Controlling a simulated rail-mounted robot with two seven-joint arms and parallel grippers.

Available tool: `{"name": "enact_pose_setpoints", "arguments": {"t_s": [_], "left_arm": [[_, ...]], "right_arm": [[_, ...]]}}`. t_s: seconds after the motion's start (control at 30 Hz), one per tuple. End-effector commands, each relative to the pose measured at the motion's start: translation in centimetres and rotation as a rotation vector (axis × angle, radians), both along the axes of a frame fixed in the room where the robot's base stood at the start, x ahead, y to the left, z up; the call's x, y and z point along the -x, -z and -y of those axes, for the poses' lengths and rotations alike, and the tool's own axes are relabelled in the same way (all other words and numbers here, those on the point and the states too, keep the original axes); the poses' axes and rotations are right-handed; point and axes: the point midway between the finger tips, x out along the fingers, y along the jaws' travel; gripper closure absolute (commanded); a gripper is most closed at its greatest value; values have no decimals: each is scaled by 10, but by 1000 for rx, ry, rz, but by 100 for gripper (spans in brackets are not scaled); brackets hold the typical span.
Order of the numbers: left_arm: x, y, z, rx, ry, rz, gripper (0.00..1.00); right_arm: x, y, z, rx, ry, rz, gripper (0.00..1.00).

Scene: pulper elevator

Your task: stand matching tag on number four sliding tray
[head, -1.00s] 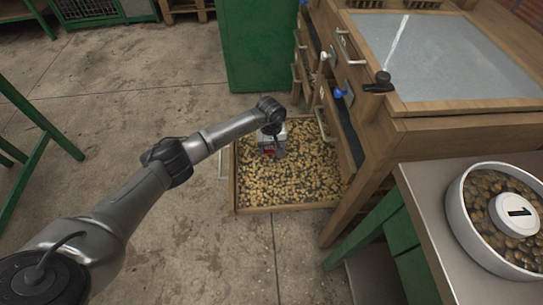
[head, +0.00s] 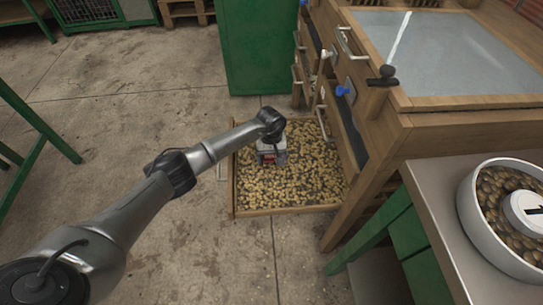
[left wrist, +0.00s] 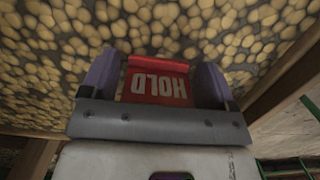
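A wooden sliding tray (head: 290,211) filled with yellowish-brown beans is pulled out low beside the wooden machine. My left gripper (head: 272,161) is over the tray, left of its middle, pointing down. I cannot tell whether the tag's lower edge touches the beans. No number shows on the tray. My right gripper is not in view.
The wooden machine (head: 450,130) rises right of the tray. A green cabinet (head: 255,50) stands behind.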

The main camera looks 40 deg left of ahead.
Motion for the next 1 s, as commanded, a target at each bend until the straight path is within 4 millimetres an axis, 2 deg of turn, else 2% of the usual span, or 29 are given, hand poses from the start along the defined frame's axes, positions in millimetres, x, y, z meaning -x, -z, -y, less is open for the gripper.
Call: {"name": "enact_pose_setpoints", "arguments": {"t_s": [0.07, 0.37, 0.8, 1.0], "left_arm": [[0, 0, 0, 0, 0, 0, 11], [0, -3, 0, 1, 0, 1, 11], [-6, -81, -7, -2, -1, 2, 11], [-9, -108, -9, -1, 0, 1, 11]], "right_arm": [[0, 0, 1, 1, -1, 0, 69], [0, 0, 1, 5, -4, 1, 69], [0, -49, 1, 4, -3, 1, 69], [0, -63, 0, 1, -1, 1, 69]]}}
